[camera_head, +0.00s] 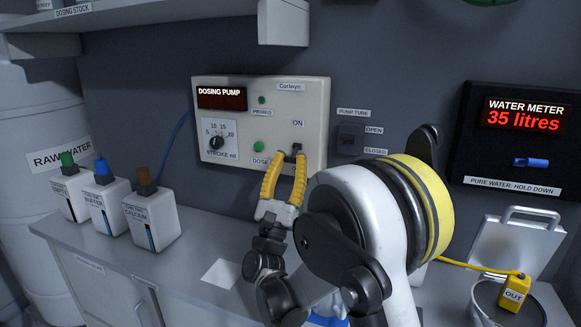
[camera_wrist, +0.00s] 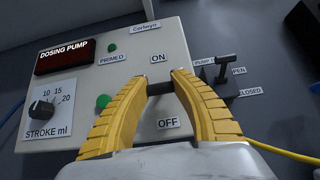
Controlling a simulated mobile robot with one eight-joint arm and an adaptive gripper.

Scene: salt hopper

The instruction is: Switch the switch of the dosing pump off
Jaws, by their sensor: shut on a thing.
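The dosing pump (camera_head: 309,90) is a cream wall box with a dark display, a stroke knob and green lights. It also fills the left of the wrist view (camera_wrist: 178,45). My gripper (camera_head: 290,157), with yellow fingers, reaches up to the box's lower right. In the wrist view, my gripper (camera_wrist: 160,84) has its fingertips on both sides of the dark pump switch (camera_wrist: 158,89), shut on it. The switch (camera_head: 297,149) sits just below the ON label; the OFF label (camera_wrist: 168,123) shows lower between the fingers. The fingers partly hide the switch, so its exact tilt is unclear.
A black pump tube lever (camera_head: 349,138) is on the wall close right of the pump, near my fingers. Several capped bottles (camera_head: 150,218) stand on the counter at left. A water meter (camera_head: 520,135) reading 35 litres hangs at right.

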